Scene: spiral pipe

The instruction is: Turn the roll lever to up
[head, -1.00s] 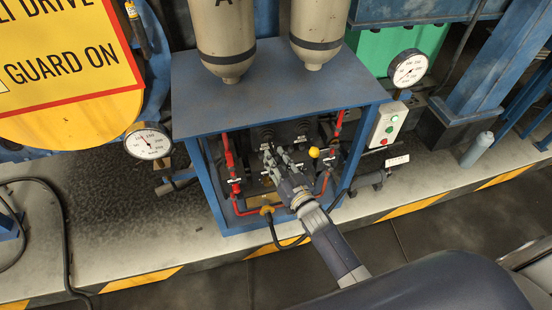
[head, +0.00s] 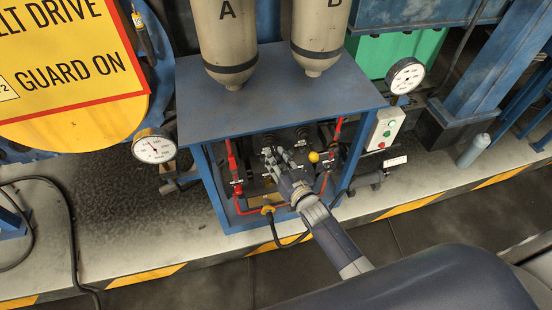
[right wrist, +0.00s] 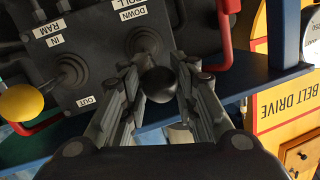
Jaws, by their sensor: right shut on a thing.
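The roll lever stands on a dark control panel in the blue frame, its black ball knob (right wrist: 158,84) showing in the right wrist view. Its rubber boot (right wrist: 146,42) is beside the upside-down ROLL and DOWN labels. My right gripper (right wrist: 160,92) is shut on the knob, one finger on each side. In the head view my right gripper (head: 270,156) reaches into the frame and hides the knob. A second lever with a yellow knob (head: 314,157), also in the right wrist view (right wrist: 20,102), stands beside RAM, IN and OUT labels. My left gripper is not in view.
The blue frame's top plate (head: 280,92) overhangs the panel, below two tan tanks. Red pipes (head: 233,165) run along the panel's sides. A button box (head: 384,128) and gauges (head: 152,147) flank the frame. The dark floor in front is bare.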

